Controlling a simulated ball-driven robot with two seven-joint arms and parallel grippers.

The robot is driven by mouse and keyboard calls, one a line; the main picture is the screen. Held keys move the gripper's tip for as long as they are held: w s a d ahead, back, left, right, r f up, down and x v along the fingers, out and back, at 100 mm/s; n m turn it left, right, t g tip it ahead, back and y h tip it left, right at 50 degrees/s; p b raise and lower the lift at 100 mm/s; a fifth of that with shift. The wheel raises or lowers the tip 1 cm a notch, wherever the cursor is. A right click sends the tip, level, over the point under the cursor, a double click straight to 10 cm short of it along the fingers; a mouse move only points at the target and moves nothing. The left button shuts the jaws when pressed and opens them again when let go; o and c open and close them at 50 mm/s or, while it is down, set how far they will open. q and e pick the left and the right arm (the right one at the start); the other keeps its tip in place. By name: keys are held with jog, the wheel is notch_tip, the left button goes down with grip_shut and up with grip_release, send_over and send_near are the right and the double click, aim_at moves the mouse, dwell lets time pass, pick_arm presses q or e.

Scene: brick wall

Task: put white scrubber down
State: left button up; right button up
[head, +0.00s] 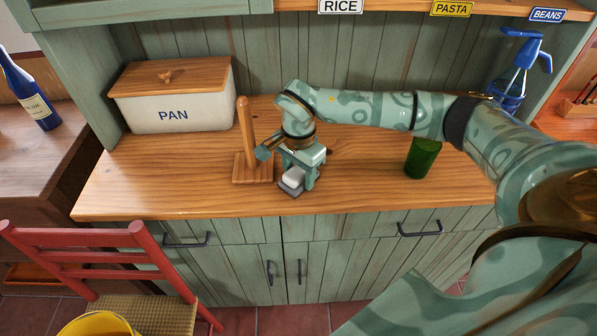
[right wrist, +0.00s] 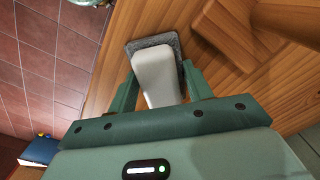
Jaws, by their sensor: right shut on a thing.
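The white scrubber (head: 293,178) is a small white block with a grey pad, low at the wooden counter (head: 200,201) near its front edge. In the right wrist view the scrubber (right wrist: 156,75) sits between the two fingers, with its grey pad at the far end. My right gripper (head: 297,184) is shut on it, pointing down. I cannot tell whether the pad touches the counter. The right gripper's fingers also show in the right wrist view (right wrist: 160,88). My left gripper is not in view.
A wooden paper-towel stand (head: 246,145) is just left of the gripper. A green glass (head: 422,158) and a blue spray bottle (head: 515,80) are to the right. A red chair (head: 85,255) is in front.

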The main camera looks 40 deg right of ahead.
aim_at(299, 169)
jog(key=o, duration=0.9)
jog(key=shift+f, duration=0.1)
notch_tip(299, 169, up, 12)
jog(key=p, duration=0.3)
